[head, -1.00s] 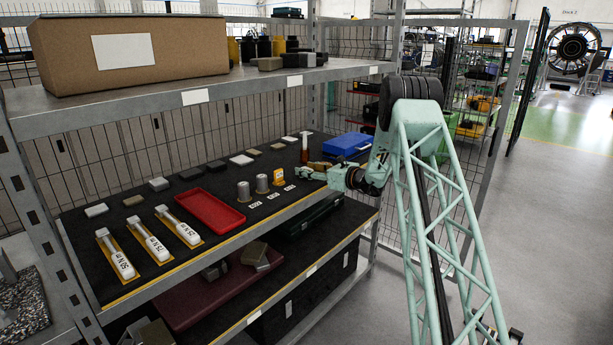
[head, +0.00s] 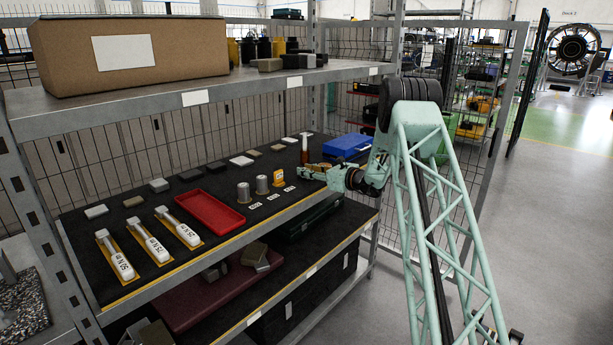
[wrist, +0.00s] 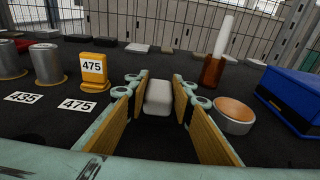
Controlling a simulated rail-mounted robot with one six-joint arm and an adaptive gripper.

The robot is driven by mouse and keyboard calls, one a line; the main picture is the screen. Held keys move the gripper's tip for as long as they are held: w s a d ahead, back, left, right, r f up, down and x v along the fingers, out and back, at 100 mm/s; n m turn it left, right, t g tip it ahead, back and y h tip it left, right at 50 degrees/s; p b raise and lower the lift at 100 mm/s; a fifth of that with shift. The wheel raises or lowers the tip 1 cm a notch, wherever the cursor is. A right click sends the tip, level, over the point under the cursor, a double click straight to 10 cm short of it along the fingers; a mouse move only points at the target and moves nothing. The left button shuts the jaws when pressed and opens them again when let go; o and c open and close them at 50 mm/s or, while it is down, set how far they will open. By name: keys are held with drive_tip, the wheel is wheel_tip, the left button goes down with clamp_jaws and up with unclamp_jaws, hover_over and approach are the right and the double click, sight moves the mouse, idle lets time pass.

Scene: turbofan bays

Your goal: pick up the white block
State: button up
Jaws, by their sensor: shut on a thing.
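The white block (wrist: 158,97) is a small pale block with rounded edges, seen in the wrist view between the two fingers of my gripper (wrist: 157,93). My gripper is shut on it, with tan pads on the inner finger faces. In the head view my gripper (head: 311,172) is at the right end of the dark middle shelf (head: 160,262), close to the shelf surface. The block cannot be made out in the head view. Whether it touches the shelf is not clear.
A yellow 475 block (wrist: 94,72) and grey cylinders (wrist: 47,64) stand left of my gripper. A round bowl (wrist: 233,116), a brown bottle with a white top (wrist: 212,70) and a blue box (wrist: 296,98) are to the right. The upper shelf (head: 215,94) is overhead.

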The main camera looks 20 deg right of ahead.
drive_tip(key=shift+r, duration=0.15)
drive_tip(key=shift+r+p, duration=0.5)
drive_tip(key=shift+r, duration=1.3)
drive_tip(key=shift+s+a+f, duration=0.1)
drive_tip(key=shift+s+a, duration=0.15)
drive_tip(key=shift+s, duration=0.45)
drive_tip(key=s+a+r+p, duration=0.1)
drive_tip(key=s+a, duration=0.4)
drive_tip(key=s, duration=0.8)
drive_tip(key=shift+s+r, duration=0.2)
drive_tip(key=shift+s, duration=0.1)
drive_tip(key=shift+a, duration=0.1)
